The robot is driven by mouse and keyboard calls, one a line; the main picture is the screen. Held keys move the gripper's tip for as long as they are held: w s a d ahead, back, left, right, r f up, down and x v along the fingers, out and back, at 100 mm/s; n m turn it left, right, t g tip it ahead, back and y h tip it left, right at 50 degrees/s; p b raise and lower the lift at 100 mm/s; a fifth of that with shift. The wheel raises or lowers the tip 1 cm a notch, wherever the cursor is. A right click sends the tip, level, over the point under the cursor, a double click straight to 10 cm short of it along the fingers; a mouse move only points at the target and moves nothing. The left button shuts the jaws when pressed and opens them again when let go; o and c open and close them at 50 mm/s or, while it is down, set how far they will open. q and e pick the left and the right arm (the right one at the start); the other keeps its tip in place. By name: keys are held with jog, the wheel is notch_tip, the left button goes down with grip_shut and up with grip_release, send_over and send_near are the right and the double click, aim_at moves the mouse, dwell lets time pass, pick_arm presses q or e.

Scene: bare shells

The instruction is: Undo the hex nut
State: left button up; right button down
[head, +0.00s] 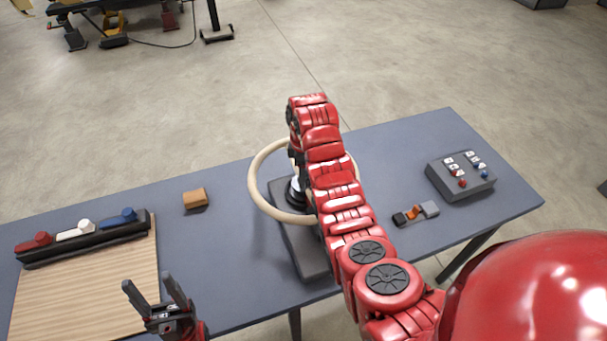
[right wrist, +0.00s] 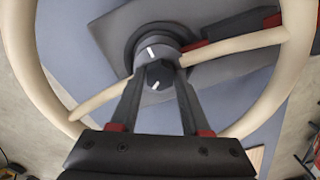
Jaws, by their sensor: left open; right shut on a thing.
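The hex nut (right wrist: 158,75) is dark with a white mark on its face. It sits at the hub (right wrist: 150,48) of a cream steering wheel (right wrist: 42,45), and the hub also bears a white mark. My right gripper (right wrist: 160,74) is shut on the nut, one finger on each side. In the head view the wheel (head: 256,172) stands over a grey base plate (head: 306,250), and my right arm hides the nut and the gripper there. My left gripper (head: 151,287) is open and empty at the table's front edge, near the wooden board.
The grey table (head: 235,240) holds a wooden board (head: 85,290), a rack (head: 85,243) with red, white and blue pieces, and a tan block (head: 195,198). Right of my arm are a small orange-and-grey item (head: 415,212) and a button box (head: 460,175).

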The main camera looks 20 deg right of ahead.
dwell(0.3)
jog(key=shift+c, duration=1.8)
grip_release()
jog(key=shift+r+p, duration=0.45)
jog(key=shift+r, duration=0.1)
notch_tip(320, 180, up, 16)
jog(key=p, duration=0.4)
jog(key=shift+w+r, duration=0.15)
jog(key=shift+r, duration=0.05)
